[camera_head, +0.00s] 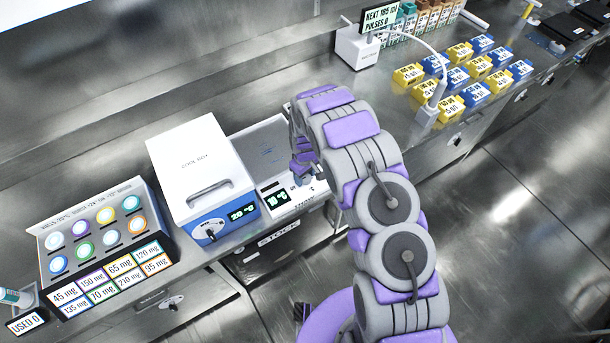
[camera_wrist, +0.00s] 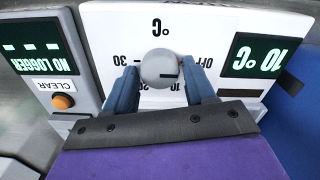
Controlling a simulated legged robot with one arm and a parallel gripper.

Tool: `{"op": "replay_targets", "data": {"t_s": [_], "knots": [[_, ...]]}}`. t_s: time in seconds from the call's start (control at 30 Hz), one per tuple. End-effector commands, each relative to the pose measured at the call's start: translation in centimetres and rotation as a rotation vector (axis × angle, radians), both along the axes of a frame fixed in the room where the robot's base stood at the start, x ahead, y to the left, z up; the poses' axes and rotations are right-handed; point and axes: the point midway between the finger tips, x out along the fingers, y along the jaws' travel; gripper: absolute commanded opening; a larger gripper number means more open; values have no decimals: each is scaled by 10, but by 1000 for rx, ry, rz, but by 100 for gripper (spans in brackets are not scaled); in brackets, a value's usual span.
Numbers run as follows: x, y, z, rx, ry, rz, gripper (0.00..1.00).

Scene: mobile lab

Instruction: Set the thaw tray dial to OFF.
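The thaw tray (camera_head: 265,148) sits on the steel counter, right of a white cold box. Its front panel (camera_wrist: 104,22) appears upside down in the wrist view. A grey round dial (camera_wrist: 158,66) with a dark mark is on it, with the mark toward the lower right. "OFF" is to its right, "30" to its left, and 10 and 20 are partly covered below. The tray display (camera_wrist: 262,56) reads 10 °C. My gripper (camera_wrist: 161,72) has a blue finger on each side of the dial. Whether both fingers touch it is unclear. The head view hides the dial behind my arm.
A logger (camera_wrist: 40,55) reading "NO LOGGER", with an orange CLEAR button (camera_wrist: 63,101), stands close beside the panel. The cold box (camera_head: 200,165) is left of the tray. A labelled vial rack (camera_head: 100,240) stands further left. Yellow and blue boxes (camera_head: 465,75) are at the right.

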Motion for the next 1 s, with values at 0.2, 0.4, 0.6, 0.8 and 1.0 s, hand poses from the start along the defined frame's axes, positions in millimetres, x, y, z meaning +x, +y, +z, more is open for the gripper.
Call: {"op": "replay_targets", "data": {"t_s": [0.2,0.4,0.6,0.8,1.0], "knots": [[-1,-1,-1,-1,4,-1,67],[-2,-1,1,-1,4,-1,67],[0,-1,24,0,0,-1,67],[1,0,66,1,-3,-1,67],[1,0,110,1,-4,-1,67]]}}
